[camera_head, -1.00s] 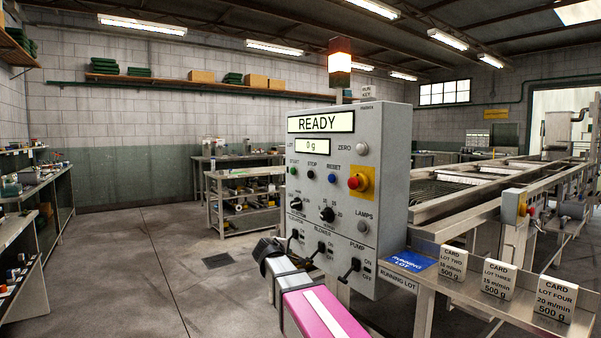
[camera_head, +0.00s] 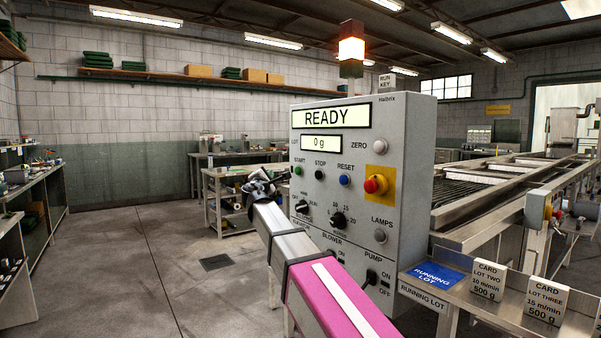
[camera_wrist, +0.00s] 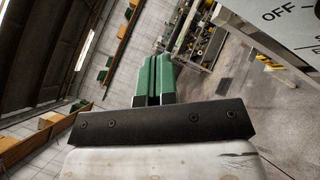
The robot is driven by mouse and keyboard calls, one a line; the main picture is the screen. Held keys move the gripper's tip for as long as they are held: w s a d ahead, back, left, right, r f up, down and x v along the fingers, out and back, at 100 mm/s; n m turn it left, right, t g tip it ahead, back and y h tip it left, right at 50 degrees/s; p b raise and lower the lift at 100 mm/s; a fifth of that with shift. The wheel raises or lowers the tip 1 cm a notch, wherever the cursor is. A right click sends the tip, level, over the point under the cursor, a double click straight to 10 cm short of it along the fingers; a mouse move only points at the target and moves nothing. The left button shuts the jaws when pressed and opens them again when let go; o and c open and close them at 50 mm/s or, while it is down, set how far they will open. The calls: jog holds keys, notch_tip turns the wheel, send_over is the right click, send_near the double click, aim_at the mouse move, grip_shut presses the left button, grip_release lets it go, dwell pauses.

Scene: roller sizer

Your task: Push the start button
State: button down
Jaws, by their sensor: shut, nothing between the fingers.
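The green START button (camera_head: 298,171) is on the upper left of the grey control panel's face (camera_head: 345,205), left of the black STOP button (camera_head: 318,174) and blue RESET button (camera_head: 344,180). The panel's display (camera_head: 329,117) reads READY and a smaller one below reads 0 g. My gripper (camera_head: 258,184) is at the panel's left edge, below and left of the START button and apart from it in the picture. In the wrist view its green fingers (camera_wrist: 154,78) are together with nothing between them. The START button is not seen in the wrist view.
A red emergency knob (camera_head: 375,185) on a yellow plate sits right of the buttons. Selector knobs (camera_head: 338,219) and switches are lower on the panel. A shelf with cards (camera_head: 487,281) juts out at the right. Open floor (camera_head: 150,260) lies to the left.

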aim_at(298, 171)
jog(key=shift+w+d, duration=0.1)
jog(key=shift+d, duration=0.05)
jog(key=w+d, duration=0.4)
jog(key=d, duration=0.3)
jog(key=shift+w, duration=0.35)
dwell(2.2)
jog(key=shift+w+d, duration=0.25)
jog(key=shift+d, duration=0.1)
jog(key=shift+w+d, duration=0.3)
jog(key=shift+d, duration=0.1)
dwell(0.9)
dwell(0.4)
jog(key=shift+s+a, duration=0.55)
jog(key=shift+a, duration=0.2)
